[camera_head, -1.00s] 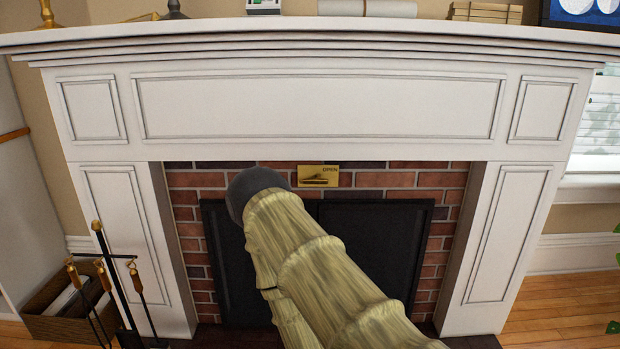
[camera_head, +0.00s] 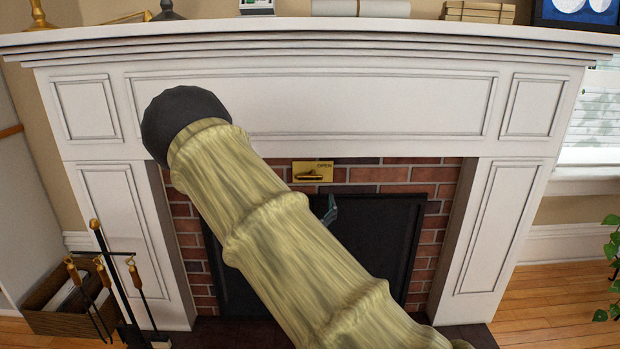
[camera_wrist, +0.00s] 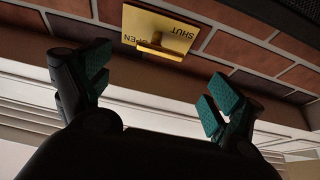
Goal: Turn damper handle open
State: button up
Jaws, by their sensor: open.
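The damper plate (camera_head: 322,168) is a small brass plate on the brick above the firebox opening, with the word OPEN at its upper right. Its brass handle (camera_head: 312,177) lies roughly level across it. In the head view my arm hides most of the gripper; only a bit of finger (camera_head: 330,208) shows below the plate.
The white mantel (camera_head: 400,45) juts out above, with small items on its shelf. A dark fire screen (camera_head: 385,235) fills the opening below the plate. Fire tools (camera_head: 115,265) and a wooden box (camera_head: 60,310) stand at left. Floor at right is clear beside a plant (camera_head: 610,250).

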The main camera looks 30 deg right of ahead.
aim_at(310, 178)
jog(key=b+x, duration=0.2)
jog(key=x, duration=0.8)
jog(key=shift+f, duration=0.1)
jog(key=c, duration=1)
